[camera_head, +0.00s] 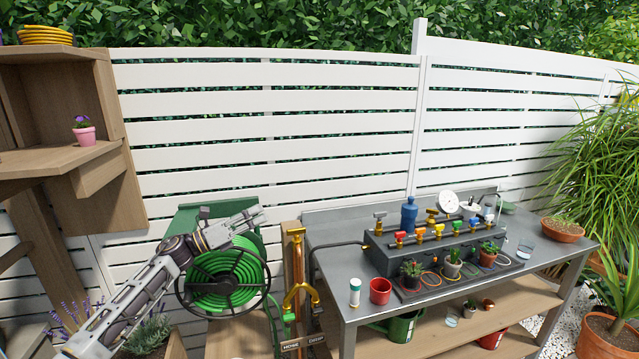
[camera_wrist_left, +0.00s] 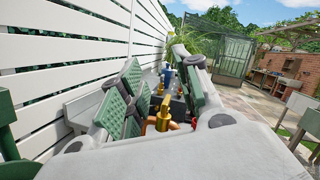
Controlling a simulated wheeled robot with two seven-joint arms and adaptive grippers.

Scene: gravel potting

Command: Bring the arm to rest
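My left arm reaches in from the lower left in the head view, and its gripper (camera_head: 250,220) is in the air in front of the green hose reel and the white fence. In the left wrist view the two green-padded fingers (camera_wrist_left: 163,85) stand apart with a gap between them, and nothing is held. Through that gap I see brass fittings and a blue bottle on the bench beyond, apart from the fingers. My right gripper is not in view.
The hose reel (camera_head: 222,278) is close behind my left arm. A wooden shelf (camera_head: 70,165) with a pink pot (camera_head: 84,133) is above left. The metal bench (camera_head: 345,272) on the right carries a red cup (camera_head: 380,291), small potted plants and a manifold with taps.

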